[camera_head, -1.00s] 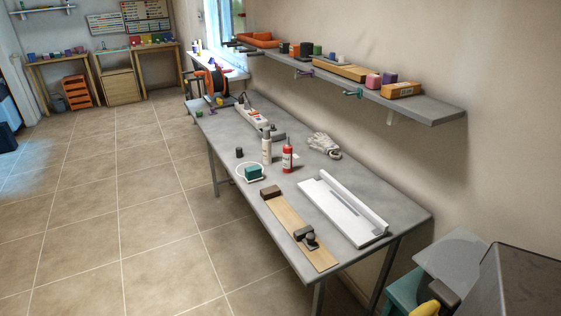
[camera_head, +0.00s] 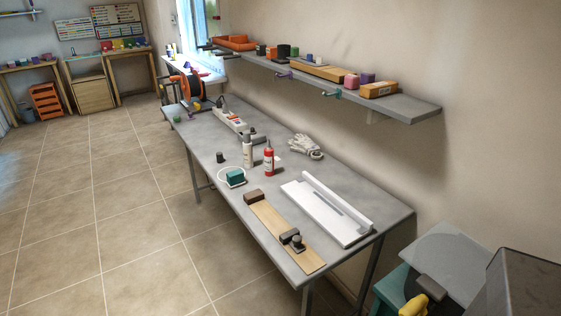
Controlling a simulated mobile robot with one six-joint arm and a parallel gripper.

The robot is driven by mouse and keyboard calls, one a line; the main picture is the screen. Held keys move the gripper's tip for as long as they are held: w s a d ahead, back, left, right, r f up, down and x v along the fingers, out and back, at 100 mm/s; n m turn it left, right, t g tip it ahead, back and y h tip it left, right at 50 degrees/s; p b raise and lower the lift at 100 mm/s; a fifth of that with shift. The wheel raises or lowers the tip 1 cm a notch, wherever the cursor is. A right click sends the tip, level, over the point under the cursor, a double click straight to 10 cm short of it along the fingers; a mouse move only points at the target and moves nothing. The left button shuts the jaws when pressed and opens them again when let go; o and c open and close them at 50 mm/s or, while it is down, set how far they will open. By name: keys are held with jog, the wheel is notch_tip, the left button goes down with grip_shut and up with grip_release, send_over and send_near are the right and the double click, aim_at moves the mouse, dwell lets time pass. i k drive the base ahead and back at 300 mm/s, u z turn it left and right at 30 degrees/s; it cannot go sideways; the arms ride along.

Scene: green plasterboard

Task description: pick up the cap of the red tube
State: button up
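The red tube (camera_head: 269,162) stands upright on the grey workbench (camera_head: 205,160), near its middle. A small narrow tip shows at its top; I cannot tell at this size whether that is the cap (camera_head: 269,144).
A teal block (camera_head: 236,176) on a white ring, a small dark cylinder (camera_head: 220,157), a glove (camera_head: 305,147), a wooden board (camera_head: 283,237) and a white channel (camera_head: 326,211) lie around the tube. A loaded wall shelf (camera_head: 408,104) overhangs behind. The tiled floor (camera_head: 90,220) at left is clear.

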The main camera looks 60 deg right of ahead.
aim_at(219, 155)
jog(key=u, duration=0.75)
jog(key=k, duration=0.15)
jog(key=z, duration=3)
jog(key=k, duration=0.85)
jog(key=u, duration=0.55)
jog(key=i, duration=0.5)
jog(key=z, duration=0.15)
